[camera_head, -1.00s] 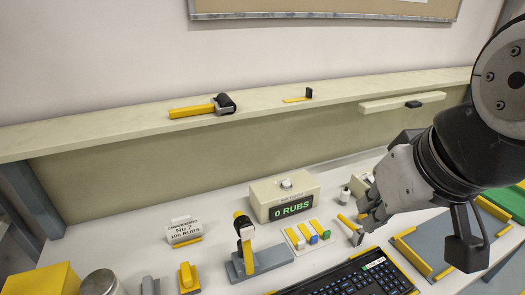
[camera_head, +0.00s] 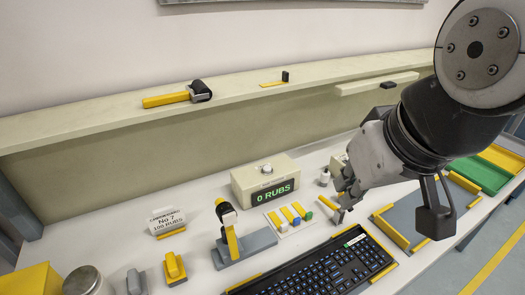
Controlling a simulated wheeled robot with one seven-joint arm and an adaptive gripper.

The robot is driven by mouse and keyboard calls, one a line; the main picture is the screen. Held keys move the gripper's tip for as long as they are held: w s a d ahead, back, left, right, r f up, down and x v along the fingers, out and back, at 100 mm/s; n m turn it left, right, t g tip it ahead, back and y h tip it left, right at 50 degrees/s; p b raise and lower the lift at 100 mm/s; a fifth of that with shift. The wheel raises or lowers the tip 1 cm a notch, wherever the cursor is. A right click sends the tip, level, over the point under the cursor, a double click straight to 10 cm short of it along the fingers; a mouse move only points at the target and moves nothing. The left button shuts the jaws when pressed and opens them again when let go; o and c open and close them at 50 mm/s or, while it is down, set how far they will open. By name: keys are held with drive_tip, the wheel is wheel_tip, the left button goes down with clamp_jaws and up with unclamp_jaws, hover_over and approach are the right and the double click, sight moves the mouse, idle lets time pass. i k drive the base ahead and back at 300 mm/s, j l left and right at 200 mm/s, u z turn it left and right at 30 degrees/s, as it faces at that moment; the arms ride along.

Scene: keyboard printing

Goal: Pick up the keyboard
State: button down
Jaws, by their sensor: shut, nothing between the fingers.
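The black keyboard (camera_head: 328,276) lies at the front of the white table, running from lower left to right. It has blue-lit keys and yellow pieces at its edges, and its near side is cut off by the frame. My gripper (camera_head: 340,214) is shut and empty, above the table behind the keyboard's right end. Its fingers point down and to the left, apart from the keyboard.
A box with a "0 RUBS" display (camera_head: 265,180) stands behind the keyboard. A yellow-handled tool on a grey stand (camera_head: 246,252) is left of it. A small tray of coloured blocks (camera_head: 290,219) lies between. A green tray (camera_head: 476,174) is at right.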

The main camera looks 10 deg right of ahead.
sight(338, 267)
drive_tip(key=k+j+z, duration=0.45)
drive_tip(key=j, duration=0.3)
drive_tip(key=k+j+z, duration=0.1)
drive_tip(key=j+z, duration=0.15)
drive_tip(key=j, duration=0.1)
